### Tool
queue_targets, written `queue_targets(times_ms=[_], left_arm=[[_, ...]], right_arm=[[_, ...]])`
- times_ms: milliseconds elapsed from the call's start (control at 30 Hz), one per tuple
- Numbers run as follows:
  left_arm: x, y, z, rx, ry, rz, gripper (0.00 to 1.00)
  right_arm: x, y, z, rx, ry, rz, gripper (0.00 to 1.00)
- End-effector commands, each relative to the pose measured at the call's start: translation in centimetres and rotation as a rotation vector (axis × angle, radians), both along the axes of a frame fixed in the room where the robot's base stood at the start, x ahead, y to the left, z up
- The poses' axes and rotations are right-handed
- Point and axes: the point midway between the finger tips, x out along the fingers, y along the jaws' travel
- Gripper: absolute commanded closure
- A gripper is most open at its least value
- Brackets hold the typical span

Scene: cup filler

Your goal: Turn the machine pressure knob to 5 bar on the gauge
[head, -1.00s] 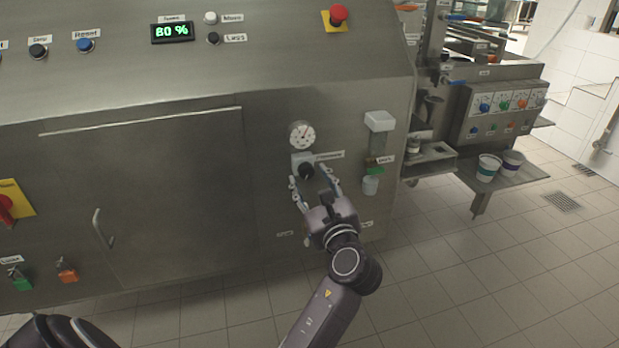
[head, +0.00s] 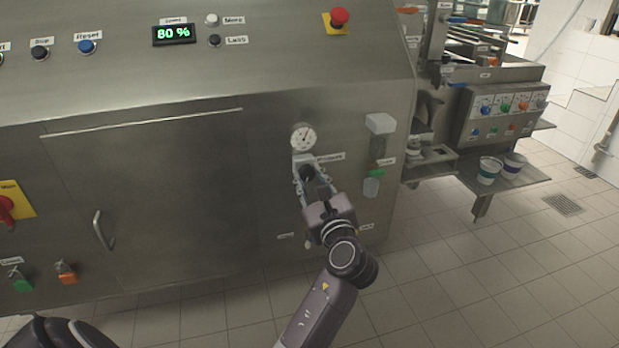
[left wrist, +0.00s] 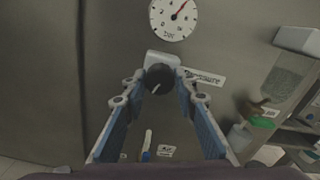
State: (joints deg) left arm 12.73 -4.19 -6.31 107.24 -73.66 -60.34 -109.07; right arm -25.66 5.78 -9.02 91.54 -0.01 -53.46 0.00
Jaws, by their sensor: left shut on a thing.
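The black pressure knob (head: 306,171) sits on a light grey block on the machine's steel front. In the left wrist view the knob (left wrist: 159,77) shows a white mark pointing down and left. Above it is the round white pressure gauge (head: 303,137). In the left wrist view the gauge (left wrist: 173,17) reads in bar, its red needle pointing up and right; the exact value is hard to read. My left gripper (head: 311,179) is shut on the knob, with one finger on each side; the fingers also show in the left wrist view (left wrist: 158,86). My right gripper is not in view.
A white box (head: 380,123) juts from the panel right of the gauge, above a green part (head: 376,170). A red emergency button (head: 339,16) is higher up. A side shelf (head: 520,178) holds cups at right. The tiled floor in front is clear.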

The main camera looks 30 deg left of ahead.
Motion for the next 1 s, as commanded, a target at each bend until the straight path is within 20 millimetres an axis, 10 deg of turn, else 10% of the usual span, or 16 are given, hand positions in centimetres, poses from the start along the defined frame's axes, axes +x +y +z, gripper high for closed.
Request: queue_targets(times_ms=[1000], left_arm=[[0.0, 0.0, -0.1, -0.357, -0.416, 0.001, 0.98]], right_arm=[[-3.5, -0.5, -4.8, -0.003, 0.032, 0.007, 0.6]])
